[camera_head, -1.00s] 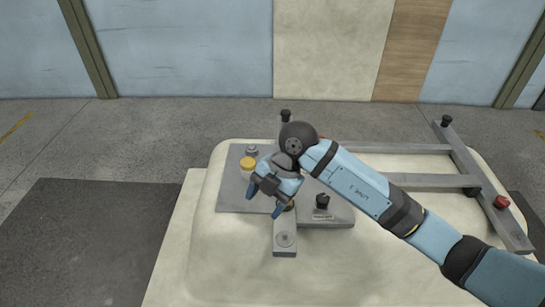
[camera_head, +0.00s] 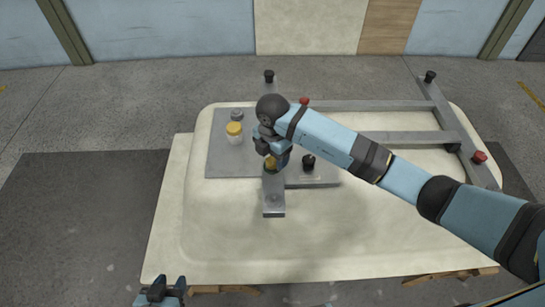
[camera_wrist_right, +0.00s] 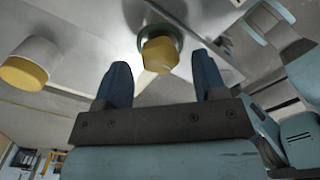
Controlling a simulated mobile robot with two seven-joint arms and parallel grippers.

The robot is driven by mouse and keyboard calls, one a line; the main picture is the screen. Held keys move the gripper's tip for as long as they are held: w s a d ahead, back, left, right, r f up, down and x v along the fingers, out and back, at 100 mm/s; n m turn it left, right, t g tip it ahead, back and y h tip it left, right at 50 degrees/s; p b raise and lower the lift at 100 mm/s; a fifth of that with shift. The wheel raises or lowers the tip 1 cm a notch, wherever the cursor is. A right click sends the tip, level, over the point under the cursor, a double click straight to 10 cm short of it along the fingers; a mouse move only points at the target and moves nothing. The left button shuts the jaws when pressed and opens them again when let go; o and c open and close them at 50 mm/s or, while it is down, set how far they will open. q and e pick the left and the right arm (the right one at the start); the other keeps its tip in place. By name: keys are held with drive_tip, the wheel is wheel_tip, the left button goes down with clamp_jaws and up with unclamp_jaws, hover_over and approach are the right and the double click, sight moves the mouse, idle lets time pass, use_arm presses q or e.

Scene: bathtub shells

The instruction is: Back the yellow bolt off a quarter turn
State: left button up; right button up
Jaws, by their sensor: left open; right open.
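The yellow bolt (camera_head: 271,163) has a hexagonal head and sits at the inner end of a short grey bar on the plate. In the right wrist view, the yellow bolt (camera_wrist_right: 159,54) has a dark green ring around its base. My right gripper (camera_wrist_right: 161,65) is open, its two blue fingers either side of the bolt head in that view, with gaps to it; I cannot tell the height between them. In the head view, my right gripper (camera_head: 274,150) partly covers the bolt. My left gripper (camera_head: 161,290) is open and empty at the bottom edge.
A black knob (camera_head: 308,162) stands right. A grey bar frame (camera_head: 440,122) lies across the pale shell (camera_head: 350,240), whose front is clear.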

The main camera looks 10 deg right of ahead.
drive_tip(key=shift+f, duration=0.8)
drive_tip(key=c, duration=0.9)
